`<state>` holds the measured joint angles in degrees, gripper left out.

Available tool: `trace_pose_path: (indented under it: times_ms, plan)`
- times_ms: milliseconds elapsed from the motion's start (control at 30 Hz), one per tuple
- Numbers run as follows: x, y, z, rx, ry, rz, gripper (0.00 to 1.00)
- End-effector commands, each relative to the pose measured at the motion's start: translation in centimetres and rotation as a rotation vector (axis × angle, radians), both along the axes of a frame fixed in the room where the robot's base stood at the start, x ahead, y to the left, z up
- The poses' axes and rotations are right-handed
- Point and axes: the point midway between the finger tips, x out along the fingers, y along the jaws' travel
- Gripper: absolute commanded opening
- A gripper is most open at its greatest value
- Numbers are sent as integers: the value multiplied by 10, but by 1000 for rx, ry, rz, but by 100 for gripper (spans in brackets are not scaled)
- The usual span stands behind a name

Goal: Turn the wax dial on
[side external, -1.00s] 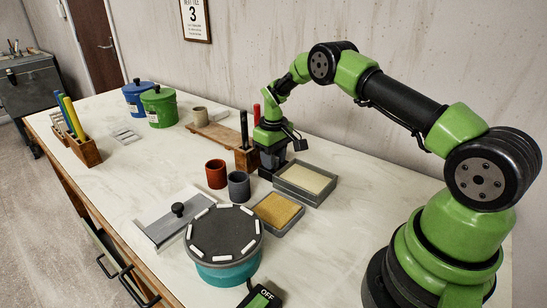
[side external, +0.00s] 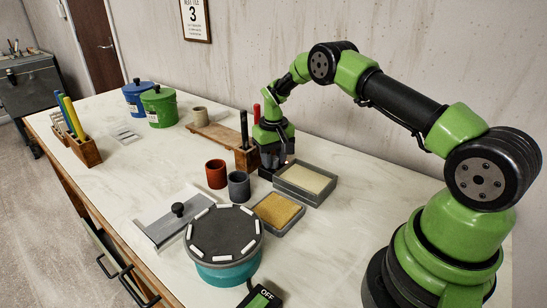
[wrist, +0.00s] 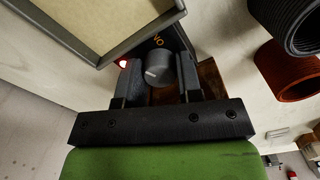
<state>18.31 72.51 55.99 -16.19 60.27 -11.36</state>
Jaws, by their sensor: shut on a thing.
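The wax dial (wrist: 157,72) is a grey round knob with a pale pointer line, on a dark box with orange "ON" lettering. A small red light (wrist: 122,63) glows beside it. My gripper (wrist: 160,78) is shut on the dial, one finger on each side. In the side view my gripper (side external: 271,158) points down over the dark box, just behind the cream-filled tray (side external: 306,179). The dial is hidden there by my gripper, and a small glow shows by it.
A wooden tool block (side external: 246,160) stands close left of my gripper. A red-brown cup (side external: 216,174) and a grey cup (side external: 239,186) stand in front. A yellow sponge tray (side external: 277,211) and a dark-topped turntable (side external: 224,232) are nearer.

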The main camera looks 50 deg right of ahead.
Motion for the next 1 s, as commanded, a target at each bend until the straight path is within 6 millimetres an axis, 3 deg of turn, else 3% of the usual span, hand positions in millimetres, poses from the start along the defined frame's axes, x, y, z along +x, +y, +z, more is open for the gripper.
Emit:
trace_pose_path:
  times_ms: [67, 100, 200, 567, 1000]
  plan:
    - [0, 0, 0, -1, -3, 1, 9]
    - [0, 0, 0, -1, -3, 1, 38]
    - [0, 0, 0, -1, -2, 1, 59]
    - [0, -1, 0, -1, 0, 53, 59]
    - [0, 0, 0, -1, 0, 649, 59]
